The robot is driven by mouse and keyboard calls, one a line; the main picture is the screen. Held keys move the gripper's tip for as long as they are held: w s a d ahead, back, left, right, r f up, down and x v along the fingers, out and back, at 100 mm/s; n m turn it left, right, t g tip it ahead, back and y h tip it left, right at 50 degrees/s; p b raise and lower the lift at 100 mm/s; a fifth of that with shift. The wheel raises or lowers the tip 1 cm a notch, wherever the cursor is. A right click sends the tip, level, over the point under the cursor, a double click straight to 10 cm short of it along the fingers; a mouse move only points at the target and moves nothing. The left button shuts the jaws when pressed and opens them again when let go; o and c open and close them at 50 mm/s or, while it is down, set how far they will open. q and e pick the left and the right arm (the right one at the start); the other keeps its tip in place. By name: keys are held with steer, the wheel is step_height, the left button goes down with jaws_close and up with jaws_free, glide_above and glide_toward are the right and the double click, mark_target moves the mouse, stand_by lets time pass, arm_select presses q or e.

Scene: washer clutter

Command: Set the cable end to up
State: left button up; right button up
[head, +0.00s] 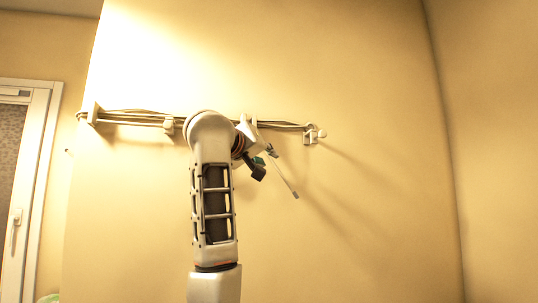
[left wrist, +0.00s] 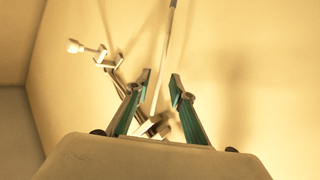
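A thin pale cable end (head: 286,182) hangs loose below the wall-mounted bundle in the head view. It slants down to the right and has a darker tip. In the left wrist view the cable (left wrist: 166,45) runs from the top edge down between the fingers. My left gripper (head: 264,161) is beside the cable's upper part, partly hidden by my own wrist. In the left wrist view its two green-sided fingers (left wrist: 161,78) are apart, with gaps visible beside the cable. My right gripper is not in view.
A horizontal cable bundle (head: 137,117) runs along the wall on white brackets. A bracket with a round knob (head: 314,134) stands at its right end, also in the left wrist view (left wrist: 88,48). A white-framed door (head: 36,180) is at left. The wall below is clear.

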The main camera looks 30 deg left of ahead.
mark_target(276, 165)
arm_select(q)
steer(key=shift+w+a, duration=0.15)
steer(key=shift+w, duration=1.05)
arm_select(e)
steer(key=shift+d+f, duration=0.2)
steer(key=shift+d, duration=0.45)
arm_select(q)
jaws_close()
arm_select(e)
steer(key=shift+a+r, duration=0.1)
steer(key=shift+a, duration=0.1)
